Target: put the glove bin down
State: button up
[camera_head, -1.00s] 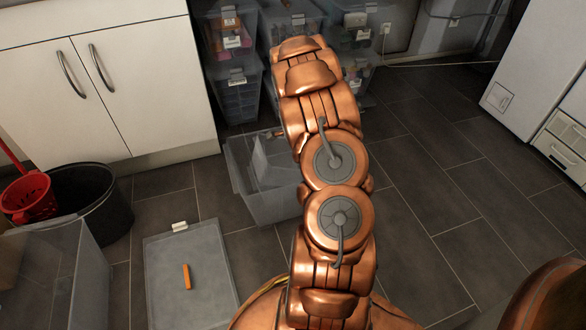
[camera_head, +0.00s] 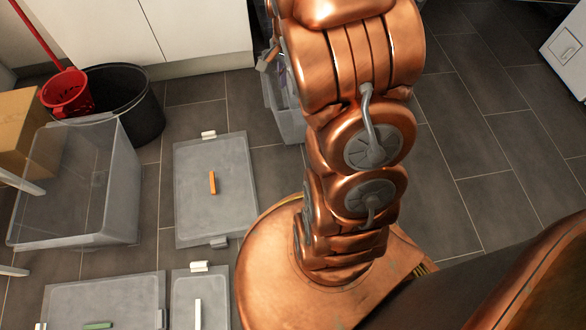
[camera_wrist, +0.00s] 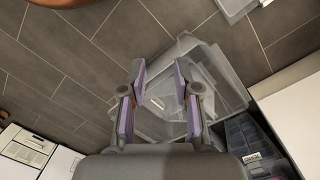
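A clear plastic bin, apparently the glove bin (camera_head: 288,124), stands on the floor in the head view, mostly hidden behind my arm. In the wrist view a clear bin (camera_wrist: 234,91) lies beyond my fingers, with a pale tag on it. Its contents cannot be made out. My gripper (camera_wrist: 160,73) has two purple-padded fingers spread apart, over the bin in the picture. I see no wall clamped between the pads; whether they touch the bin is unclear.
A grey lid (camera_head: 222,215) with an orange strip lies on the floor left of my arm. More lids (camera_head: 100,300) lie nearer. A large clear bin (camera_head: 128,190), a black bucket (camera_head: 143,110) and a red basket (camera_head: 68,92) stand left. Floor (camera_head: 490,140) at right is clear.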

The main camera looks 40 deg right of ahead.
jog(key=s+a+r+n+g, duration=0.1)
jog(key=s+a+r+n, duration=0.3)
jog(key=s+a+n, duration=0.3)
jog(key=s+a+r+n+g, duration=0.2)
jog(key=s+a+r+n, duration=0.2)
jog(key=s, duration=1.2)
jog(key=a+n, duration=0.3)
jog(key=a, duration=0.3)
jog(key=shift+s+a, duration=0.35)
jog(key=shift+a, duration=0.05)
jog(key=shift+a, duration=0.15)
